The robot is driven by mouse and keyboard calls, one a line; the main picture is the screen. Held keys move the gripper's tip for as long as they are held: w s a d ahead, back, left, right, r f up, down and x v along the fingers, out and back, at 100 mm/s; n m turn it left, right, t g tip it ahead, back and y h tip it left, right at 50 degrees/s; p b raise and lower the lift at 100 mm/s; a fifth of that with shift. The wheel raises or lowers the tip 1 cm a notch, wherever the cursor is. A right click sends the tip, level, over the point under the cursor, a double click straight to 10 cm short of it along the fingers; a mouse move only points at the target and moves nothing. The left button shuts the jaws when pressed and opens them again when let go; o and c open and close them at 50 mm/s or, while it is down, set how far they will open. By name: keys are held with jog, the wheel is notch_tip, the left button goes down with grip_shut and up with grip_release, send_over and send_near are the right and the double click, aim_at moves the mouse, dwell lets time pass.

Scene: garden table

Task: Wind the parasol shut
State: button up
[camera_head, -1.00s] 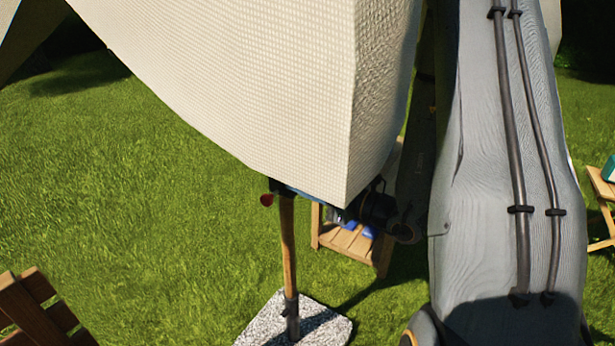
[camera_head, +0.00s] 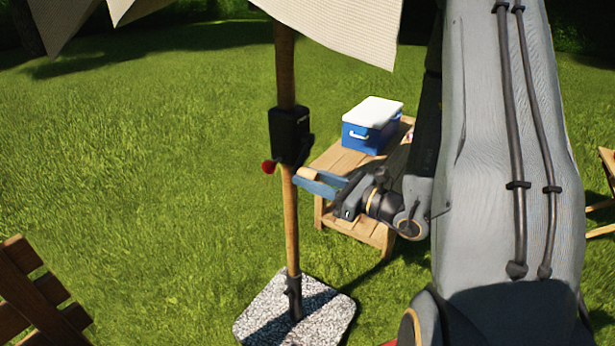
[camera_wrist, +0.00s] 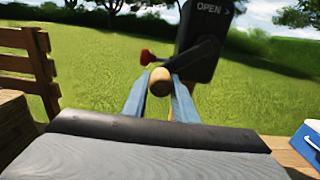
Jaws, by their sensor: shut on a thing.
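The parasol's cream canopy (camera_head: 335,25) hangs at the top of the head view, its lower edge above the crank housing. Its wooden pole (camera_head: 291,225) stands upright. The black crank housing (camera_head: 289,135) sits on the pole and has a red knob (camera_head: 268,166) at its left. In the wrist view the housing (camera_wrist: 212,50) reads "OPEN" with an arrow to the right. My gripper (camera_head: 308,180) is shut on the crank's round wooden handle (camera_wrist: 160,82), between its blue fingers. The dark crank arm (camera_wrist: 196,58) runs from the handle up to the housing.
A wooden table (camera_head: 340,215) with a blue and white cooler (camera_head: 372,125) stands behind my gripper. The stone parasol base (camera_head: 255,322) is on the grass. A wooden chair (camera_head: 40,295) is at lower left and another (camera_head: 608,180) at the right edge. Open lawn lies to the left.

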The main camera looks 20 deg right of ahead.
jog(key=shift+w+d+f, duration=0.35)
jog(key=shift+d+f, duration=0.05)
jog(key=shift+f, duration=0.3)
jog(key=shift+w+d+f+b, duration=0.65)
jog(key=shift+w+d+b, duration=0.1)
jog(key=shift+d, duration=0.2)
jog(key=w+d, duration=0.2)
jog(key=shift+d+f, duration=0.2)
jog(key=shift+d, duration=0.1)
jog(key=o, duration=1.1)
jog(key=shift+s, duration=0.15)
jog(key=p+v, duration=0.2)
jog(key=v, duration=0.7)
jog(key=shift+s+d, duration=0.25)
jog(key=shift+s, duration=0.1)
